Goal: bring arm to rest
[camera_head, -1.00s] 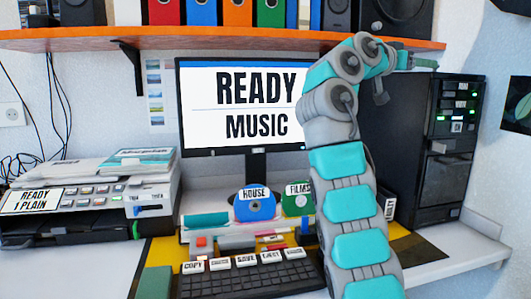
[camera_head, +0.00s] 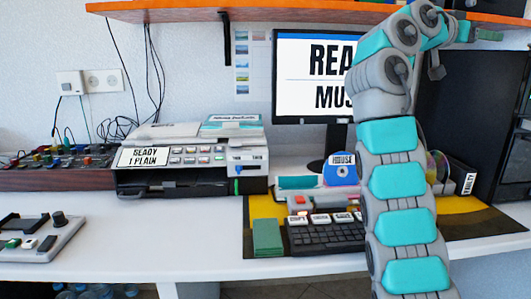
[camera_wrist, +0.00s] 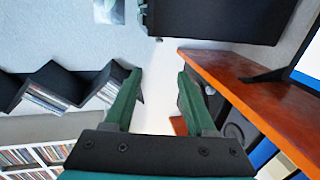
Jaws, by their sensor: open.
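My teal and grey arm rises on the right side of the head view, in front of the monitor and keyboard, and bends to the right at the top. My gripper (camera_head: 488,35) is small there, beside the orange shelf. In the wrist view its two green fingers (camera_wrist: 160,80) are spread apart with nothing between them. The orange shelf (camera_wrist: 245,85) lies close to the right of the fingers.
The monitor (camera_head: 305,75), keyboard (camera_head: 325,236) and blue HOUSE disc (camera_head: 341,169) are partly behind or beside my arm. A printer (camera_head: 185,160) and control panel (camera_head: 40,238) stand left. A dark cabinet (camera_wrist: 220,20) and zigzag disc shelf (camera_wrist: 85,85) show in the wrist view.

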